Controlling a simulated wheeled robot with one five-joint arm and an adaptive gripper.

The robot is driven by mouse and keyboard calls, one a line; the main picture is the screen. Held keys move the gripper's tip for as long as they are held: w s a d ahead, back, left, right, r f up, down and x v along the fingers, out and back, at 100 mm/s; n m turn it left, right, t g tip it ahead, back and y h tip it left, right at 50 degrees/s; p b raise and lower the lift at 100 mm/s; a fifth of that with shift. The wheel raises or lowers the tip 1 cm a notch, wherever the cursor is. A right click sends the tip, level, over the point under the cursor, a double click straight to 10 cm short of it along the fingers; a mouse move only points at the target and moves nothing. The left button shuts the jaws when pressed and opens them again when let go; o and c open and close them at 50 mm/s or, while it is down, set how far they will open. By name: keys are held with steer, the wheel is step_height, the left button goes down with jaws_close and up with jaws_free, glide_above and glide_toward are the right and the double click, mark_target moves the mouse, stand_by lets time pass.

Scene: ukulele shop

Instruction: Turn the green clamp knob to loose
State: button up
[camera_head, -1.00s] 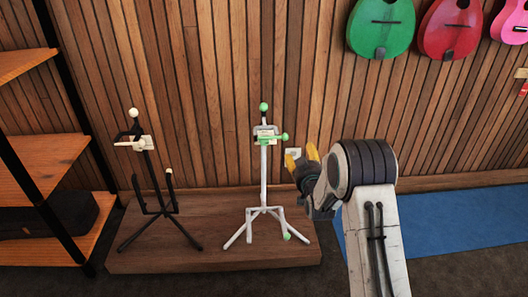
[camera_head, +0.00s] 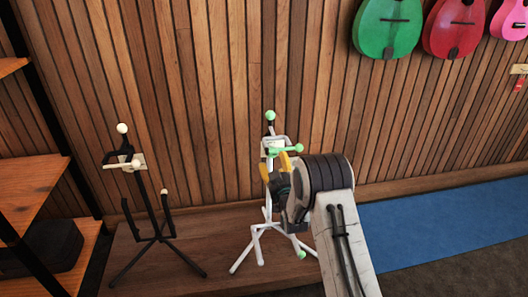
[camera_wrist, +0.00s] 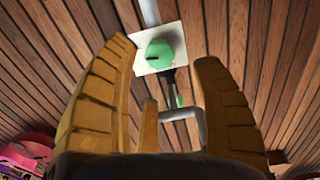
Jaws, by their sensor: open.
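The white stand (camera_head: 257,243) stands on the low wooden platform, with green parts at its top, middle and foot. In the head view its middle green knob (camera_head: 298,148) sticks out to the right, in front of a pale plate. In the wrist view a rounded green knob (camera_wrist: 160,52) with a dark slot lies before a white plate (camera_wrist: 171,37), between the fingertips in the picture. My gripper (camera_head: 275,167) is open, its yellow fingers just below the middle knob in the head view. I see no contact. My gripper and arm hide part of the stand's post.
A black stand (camera_head: 157,237) with cream knobs is to the left on the wooden platform (camera_head: 213,222). Wooden shelves (camera_head: 35,190) are at the far left. A slatted wall is close behind, with ukulele bodies hung upper right. A blue mat (camera_head: 430,218) lies right.

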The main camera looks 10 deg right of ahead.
mark_target(272, 155)
steer(key=shift+w+d+b, duration=0.1)
steer(key=shift+w+b, duration=0.95)
steer(key=shift+w, duration=2.3)
steer(key=shift+c, duration=0.3)
steer(key=c, duration=1.1)
